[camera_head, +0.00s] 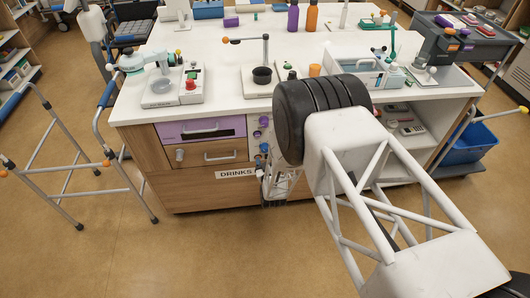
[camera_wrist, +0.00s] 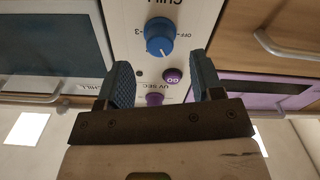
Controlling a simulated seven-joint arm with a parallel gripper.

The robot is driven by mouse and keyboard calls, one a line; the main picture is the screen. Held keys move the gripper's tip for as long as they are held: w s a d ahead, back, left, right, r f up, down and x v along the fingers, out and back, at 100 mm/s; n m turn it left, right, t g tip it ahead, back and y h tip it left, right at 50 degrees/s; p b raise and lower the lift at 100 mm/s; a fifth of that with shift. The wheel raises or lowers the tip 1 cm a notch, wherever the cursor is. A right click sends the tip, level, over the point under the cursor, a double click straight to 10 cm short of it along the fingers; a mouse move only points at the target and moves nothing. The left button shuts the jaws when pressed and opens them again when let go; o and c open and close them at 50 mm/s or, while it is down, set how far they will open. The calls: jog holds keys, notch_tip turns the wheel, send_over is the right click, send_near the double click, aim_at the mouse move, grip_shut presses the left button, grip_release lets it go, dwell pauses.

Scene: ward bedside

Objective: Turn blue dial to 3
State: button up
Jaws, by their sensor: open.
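The blue dial (camera_wrist: 160,36) sits on a pale panel and shows clearly in the wrist view. The marks "3" on its left and "OFF" on its right are in that picture. A pale pointer line on the dial faces the lower part of the picture. My gripper (camera_wrist: 162,78) is open, its two blue pads apart with nothing between them. The dial lies beyond the fingertips, slightly above the gap in the picture, with no contact visible. In the head view my gripper (camera_head: 266,168) is low in front of the panel, and my arm hides part of the cabinet.
The white countertop (camera_head: 225,108) overhangs above. The floor in front is clear.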

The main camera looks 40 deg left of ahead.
aim_at(265, 151)
jog(key=shift+x, duration=2.3)
jog(key=c, duration=0.9)
